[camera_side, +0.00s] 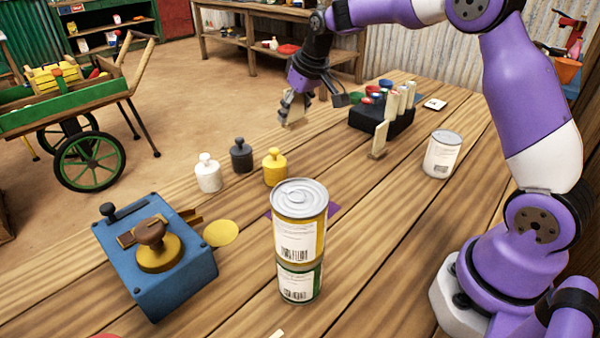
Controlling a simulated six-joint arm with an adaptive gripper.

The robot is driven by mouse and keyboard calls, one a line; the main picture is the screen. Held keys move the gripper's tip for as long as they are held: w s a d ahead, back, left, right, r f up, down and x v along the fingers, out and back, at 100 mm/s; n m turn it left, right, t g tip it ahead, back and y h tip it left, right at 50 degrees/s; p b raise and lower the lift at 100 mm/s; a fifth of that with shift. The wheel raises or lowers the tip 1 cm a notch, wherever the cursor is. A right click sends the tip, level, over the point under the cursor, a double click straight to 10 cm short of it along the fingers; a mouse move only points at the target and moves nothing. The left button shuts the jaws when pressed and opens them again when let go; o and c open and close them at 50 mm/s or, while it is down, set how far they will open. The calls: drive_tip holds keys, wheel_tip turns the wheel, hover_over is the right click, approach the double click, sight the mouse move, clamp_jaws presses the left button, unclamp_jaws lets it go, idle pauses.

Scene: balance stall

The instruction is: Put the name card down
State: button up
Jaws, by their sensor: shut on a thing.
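My gripper (291,103) is at the far left edge of the wooden table, pointing down. It is shut on a pale, flat name card (296,113), partly hidden by the fingers. The card is upright and low; I cannot tell whether its lower edge touches the table. A similar pale card (379,139) stands upright on a small foot, right of the gripper and in front of a black rack.
The black rack (368,121) holds several cylinders. White, dark and yellow weights (275,168) stand left of centre. Two stacked cans (299,240), a blue device (155,260) and a white can (442,155) are nearer. Bare table lies between the gripper and the weights.

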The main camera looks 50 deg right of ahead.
drive_tip(key=s+a, duration=0.3)
drive_tip(key=s, duration=0.4)
drive_tip(key=s+a, duration=0.3)
drive_tip(key=s, duration=0.4)
drive_tip(key=d+f, duration=0.2)
drive_tip(key=d, duration=0.1)
drive_tip(key=w+d+f, duration=0.1)
drive_tip(key=d+f, duration=0.1)
drive_tip(key=d, duration=0.2)
drive_tip(key=d+f, duration=0.2)
drive_tip(key=d, duration=0.2)
drive_tip(key=shift+w+d+f, duration=0.15)
drive_tip(key=shift+w+f, duration=0.1)
drive_tip(key=shift+w, duration=0.1)
drive_tip(key=shift+f, duration=2)
drive_tip(key=shift+f, duration=0.1)
drive_tip(key=o, duration=1.1)
drive_tip(key=shift+o, duration=0.2)
